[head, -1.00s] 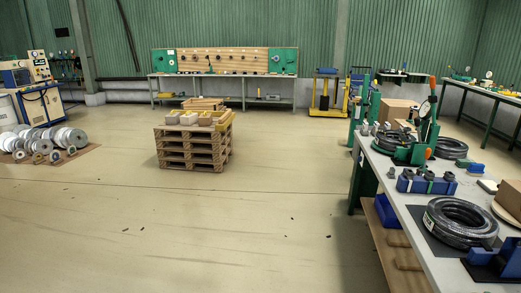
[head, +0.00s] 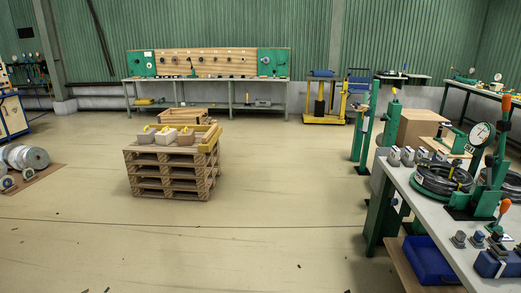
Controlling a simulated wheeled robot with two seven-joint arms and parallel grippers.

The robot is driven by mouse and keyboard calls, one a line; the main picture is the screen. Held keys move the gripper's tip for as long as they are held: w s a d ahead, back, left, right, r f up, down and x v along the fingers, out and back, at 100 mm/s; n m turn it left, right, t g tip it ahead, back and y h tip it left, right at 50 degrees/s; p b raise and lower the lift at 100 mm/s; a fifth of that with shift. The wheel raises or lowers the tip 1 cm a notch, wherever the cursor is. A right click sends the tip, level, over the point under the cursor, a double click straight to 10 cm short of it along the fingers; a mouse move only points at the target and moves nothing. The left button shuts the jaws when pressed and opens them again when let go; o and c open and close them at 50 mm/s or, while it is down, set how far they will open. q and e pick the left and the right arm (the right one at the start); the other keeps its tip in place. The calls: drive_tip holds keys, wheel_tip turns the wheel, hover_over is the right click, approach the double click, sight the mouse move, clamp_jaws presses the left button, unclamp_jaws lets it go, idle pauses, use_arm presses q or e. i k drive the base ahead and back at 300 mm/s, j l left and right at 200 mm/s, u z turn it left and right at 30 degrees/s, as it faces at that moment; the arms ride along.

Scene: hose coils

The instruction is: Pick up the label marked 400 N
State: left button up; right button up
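I cannot make out a label marked 400 N in the head view; any lettering is too small to read. A dark hose coil (head: 432,181) lies on the grey workbench (head: 447,236) at the right, and a pale patch on it may be a label. A green press-like stand with a round dial gauge (head: 482,133) stands beside the coil and partly hides things behind it. Neither of my grippers is in view.
A pallet stack (head: 170,175) with small boxes stands left of centre. A long bench (head: 205,85) runs along the back wall. A yellow trolley (head: 322,112) and a cardboard box (head: 418,128) are at the back right. The floor between pallets and workbench is clear.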

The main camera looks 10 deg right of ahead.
sight(422, 152)
drive_tip(key=i+j+z, duration=0.15)
drive_tip(key=i+z, duration=0.35)
drive_tip(key=i+j+z, duration=0.35)
drive_tip(key=i+z, duration=0.15)
drive_tip(key=i+j+z, duration=0.8)
drive_tip(key=j+z, duration=0.2)
drive_tip(key=j, duration=0.2)
